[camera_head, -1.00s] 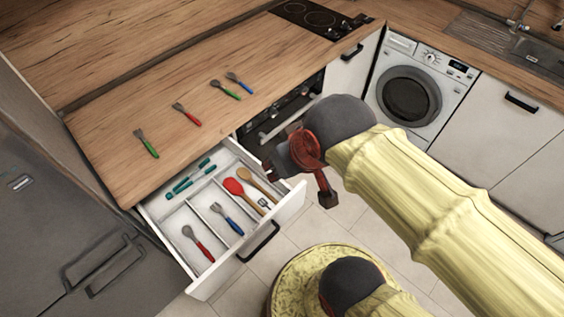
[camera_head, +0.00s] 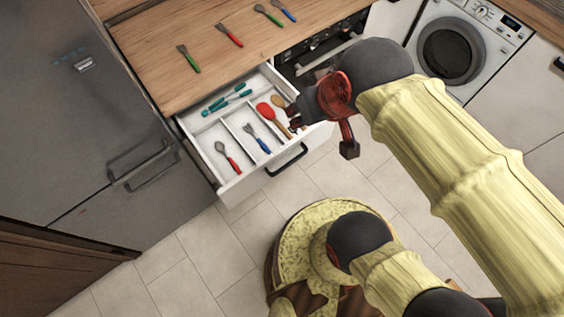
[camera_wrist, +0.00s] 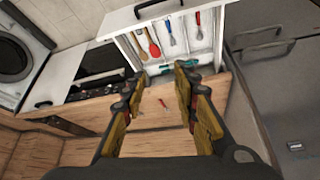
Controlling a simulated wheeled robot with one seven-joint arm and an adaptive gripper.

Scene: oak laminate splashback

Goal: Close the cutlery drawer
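The cutlery drawer (camera_head: 229,188) is pulled out from under the wooden counter, with its black handle (camera_head: 287,160) on the white front. It holds a red spatula, a wooden spoon, a blue-handled fork, a red-handled utensil and teal tongs in compartments. In the wrist view the drawer (camera_wrist: 122,44) lies beyond my fingers, its handle (camera_wrist: 158,5) at the top edge. My gripper (camera_wrist: 160,82) is open and empty, its two fingers well apart. In the head view my gripper (camera_head: 297,116) is over the drawer's right end; the arm hides part of that end.
Several forks with coloured handles lie on the counter (camera_head: 150,36). An oven (camera_head: 325,48) is right of the drawer, and a washing machine (camera_head: 450,52) stands farther right. A grey fridge (camera_head: 85,110) stands at left. The tiled floor (camera_head: 190,265) in front is clear.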

